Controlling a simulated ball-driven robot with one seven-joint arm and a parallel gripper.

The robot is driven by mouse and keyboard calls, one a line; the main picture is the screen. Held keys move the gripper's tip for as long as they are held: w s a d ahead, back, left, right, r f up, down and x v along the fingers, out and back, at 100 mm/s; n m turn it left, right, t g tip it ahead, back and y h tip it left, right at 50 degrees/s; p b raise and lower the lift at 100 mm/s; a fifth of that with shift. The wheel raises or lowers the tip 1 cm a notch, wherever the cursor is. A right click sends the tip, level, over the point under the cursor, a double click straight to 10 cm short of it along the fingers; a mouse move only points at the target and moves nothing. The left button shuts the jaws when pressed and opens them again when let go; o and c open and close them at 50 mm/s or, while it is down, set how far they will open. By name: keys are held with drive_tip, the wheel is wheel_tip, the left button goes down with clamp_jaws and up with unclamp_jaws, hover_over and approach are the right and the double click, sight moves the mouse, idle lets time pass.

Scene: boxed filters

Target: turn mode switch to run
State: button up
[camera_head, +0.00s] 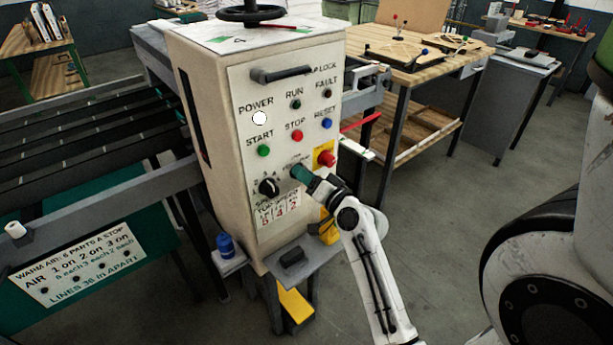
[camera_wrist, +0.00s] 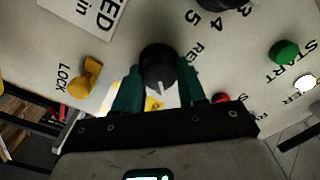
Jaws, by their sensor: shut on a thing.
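The mode switch is a round black knob (camera_wrist: 158,66) with a white pointer line, on the pale panel front. In the wrist view the line points down, toward my palm, tilted slightly right. A label starting "RE" shows to its right; the other position labels are hidden or cut off. My gripper (camera_wrist: 160,82) has its two green fingers on either side of the knob, shut on it. In the head view my gripper (camera_head: 303,174) reaches the lower right of the panel and hides the knob.
A numbered black dial (camera_head: 268,187) sits close left of my gripper. A red button on a yellow plate (camera_head: 326,158) is just above right. START (camera_head: 264,151), STOP (camera_head: 298,135) and RESET (camera_head: 327,123) buttons are higher. A yellow lever marked LOCK (camera_wrist: 91,74) is beside the knob.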

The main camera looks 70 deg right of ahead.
drive_tip(key=o, duration=1)
drive_tip(key=shift+o, duration=0.2)
drive_tip(key=b+v, duration=0.3)
drive_tip(key=v, duration=0.7)
drive_tip(key=shift+s, duration=0.35)
drive_tip(key=shift+a, duration=0.2)
